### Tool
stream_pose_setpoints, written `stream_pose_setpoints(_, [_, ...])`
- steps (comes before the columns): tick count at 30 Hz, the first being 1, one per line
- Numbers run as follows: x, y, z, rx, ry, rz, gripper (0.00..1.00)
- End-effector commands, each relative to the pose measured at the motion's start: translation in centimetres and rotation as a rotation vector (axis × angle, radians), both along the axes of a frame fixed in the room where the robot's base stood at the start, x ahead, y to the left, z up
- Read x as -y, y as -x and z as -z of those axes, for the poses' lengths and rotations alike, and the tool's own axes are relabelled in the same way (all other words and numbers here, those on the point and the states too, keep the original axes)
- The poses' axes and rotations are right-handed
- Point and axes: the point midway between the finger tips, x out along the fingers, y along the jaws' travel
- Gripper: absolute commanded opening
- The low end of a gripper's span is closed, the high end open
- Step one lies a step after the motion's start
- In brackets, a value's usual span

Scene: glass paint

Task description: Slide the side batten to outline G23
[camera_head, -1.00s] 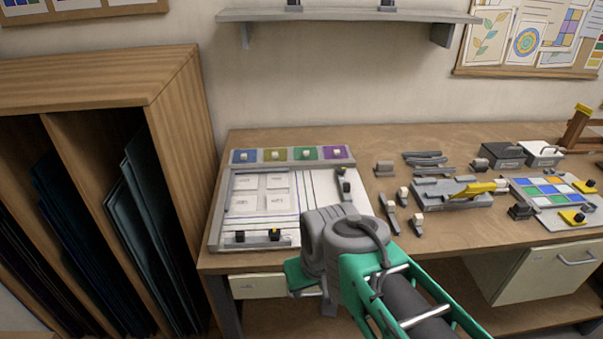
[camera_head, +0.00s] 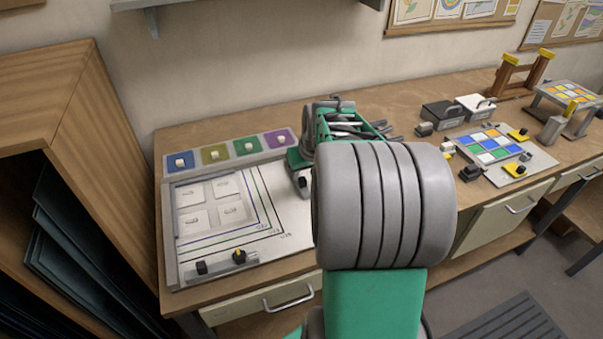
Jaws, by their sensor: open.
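The white layout board (camera_head: 170,240) lies at the left of the bench, with nested green, blue and dark outlines around four small white tiles. The outline labels are too small to read for sure. The side batten (camera_head: 303,183), a grey bar with a black knob, shows at the board's right side, partly hidden by my arm. My gripper (camera_head: 300,160) is at the batten's upper part; its fingertips are mostly hidden, and I cannot tell if they touch it. The lower batten (camera_head: 220,267) lies along the front edge with a black knob and a yellow-topped knob.
Blue, olive, green and purple swatches (camera_head: 215,154) with pale knobs line the board's back. Right of my arm are black and white boxes (camera_head: 444,112), a coloured tile panel (camera_head: 488,145) and yellow clamps. A wooden rack (camera_head: 70,110) stands at the left. My arm hides the bench middle.

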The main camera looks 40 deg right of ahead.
Motion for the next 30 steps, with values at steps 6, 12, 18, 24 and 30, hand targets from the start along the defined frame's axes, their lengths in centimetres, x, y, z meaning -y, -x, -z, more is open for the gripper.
stream_pose_setpoints(6, [0.3, -1.1, 2.7, -0.001, -0.001, -0.001, 0.42])
stream_pose_setpoints(12, [0.4, -1.2, 3.0, 0.001, 0.001, 0.001, 0.42])
stream_pose_setpoints(18, [0.5, -1.1, 3.0, 0.001, 0.001, 0.004, 0.31])
stream_pose_setpoints(24, [0.5, -1.1, 3.0, 0.001, 0.001, 0.004, 0.15])
stream_pose_setpoints(30, [0.5, -1.1, 3.0, 0.001, 0.001, 0.004, 0.00])
